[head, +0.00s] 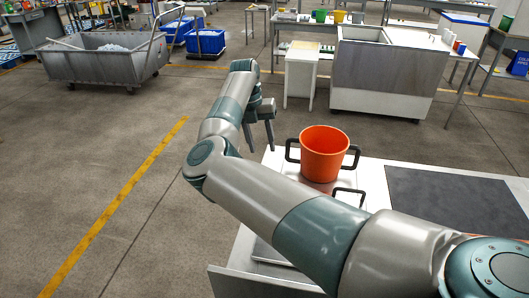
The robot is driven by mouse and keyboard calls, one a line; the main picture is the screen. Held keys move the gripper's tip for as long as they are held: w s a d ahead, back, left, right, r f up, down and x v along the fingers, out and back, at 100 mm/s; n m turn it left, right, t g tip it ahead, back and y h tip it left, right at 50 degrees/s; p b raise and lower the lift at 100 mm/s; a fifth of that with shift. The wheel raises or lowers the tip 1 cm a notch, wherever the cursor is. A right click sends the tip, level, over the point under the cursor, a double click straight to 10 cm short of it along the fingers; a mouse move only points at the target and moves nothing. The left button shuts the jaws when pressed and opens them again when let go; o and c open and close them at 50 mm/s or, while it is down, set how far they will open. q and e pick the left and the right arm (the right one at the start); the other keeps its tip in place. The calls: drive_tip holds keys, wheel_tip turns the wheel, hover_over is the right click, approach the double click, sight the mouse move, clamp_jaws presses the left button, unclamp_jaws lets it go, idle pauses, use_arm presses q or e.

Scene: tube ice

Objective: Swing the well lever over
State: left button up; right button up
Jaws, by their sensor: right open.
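My right gripper (259,149) hangs fingers-down at the end of my right arm, left of the counter and over the floor. Its two dark fingers are apart, with nothing visible between them. I cannot make out a well lever in the head view. A large metal-fronted chest with an open top (383,76) stands farther back, right of the gripper; whether it is the well, I cannot tell. My left gripper is not in view.
My right arm hides part of the counter. A grey cart (103,65) and blue bins (206,42) stand back left. The left floor is clear.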

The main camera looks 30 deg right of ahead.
wheel_tip(320, 180, up, 2)
drive_tip(key=shift+w+a+r, duration=0.1)
drive_tip(key=shift+w+a, duration=0.05)
drive_tip(key=shift+c, duration=0.6)
